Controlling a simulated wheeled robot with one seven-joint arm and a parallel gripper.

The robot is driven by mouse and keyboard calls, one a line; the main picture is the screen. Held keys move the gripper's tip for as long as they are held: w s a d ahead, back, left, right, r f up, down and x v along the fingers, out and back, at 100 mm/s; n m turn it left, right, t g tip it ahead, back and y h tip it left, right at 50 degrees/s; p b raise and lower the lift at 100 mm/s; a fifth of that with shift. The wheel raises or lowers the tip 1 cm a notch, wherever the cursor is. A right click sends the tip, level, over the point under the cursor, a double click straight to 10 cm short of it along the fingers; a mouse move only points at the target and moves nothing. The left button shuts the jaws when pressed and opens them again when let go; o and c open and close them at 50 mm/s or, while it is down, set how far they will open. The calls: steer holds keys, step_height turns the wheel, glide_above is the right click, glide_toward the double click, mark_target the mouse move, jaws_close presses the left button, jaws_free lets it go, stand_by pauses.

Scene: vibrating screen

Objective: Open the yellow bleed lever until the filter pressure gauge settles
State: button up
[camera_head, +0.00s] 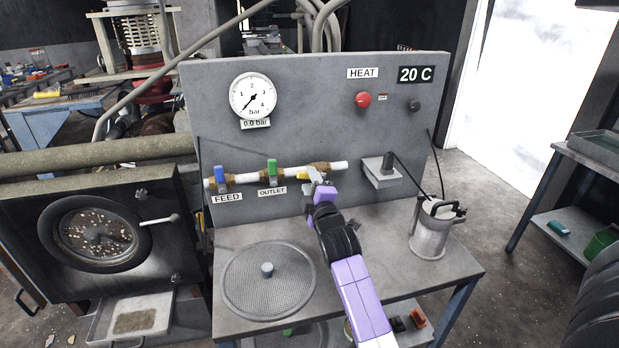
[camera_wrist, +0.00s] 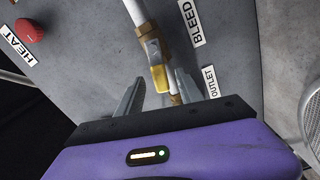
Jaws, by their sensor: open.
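The yellow bleed lever (camera_wrist: 160,78) sits on a brass valve on the white pipe, beside the BLEED label (camera_wrist: 191,22) in the wrist view. My gripper (camera_wrist: 158,87) is open, with one finger on each side of the lever. I cannot tell whether either finger touches it. In the head view my gripper (camera_head: 318,186) is at the pipe's right part and mostly hides the lever. The filter pressure gauge (camera_head: 253,96) is round and white at the panel's upper left, and the plate below it reads 0.0 bar.
A blue FEED lever (camera_head: 220,173) and a green OUTLET lever (camera_head: 271,167) stand on the same pipe, left of my gripper. A round mesh screen (camera_head: 268,290) and a metal can (camera_head: 431,232) are on the bench.

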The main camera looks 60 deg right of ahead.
steer(key=shift+w+d, duration=0.45)
steer(key=shift+d, duration=0.1)
jaws_close()
stand_by(1.1)
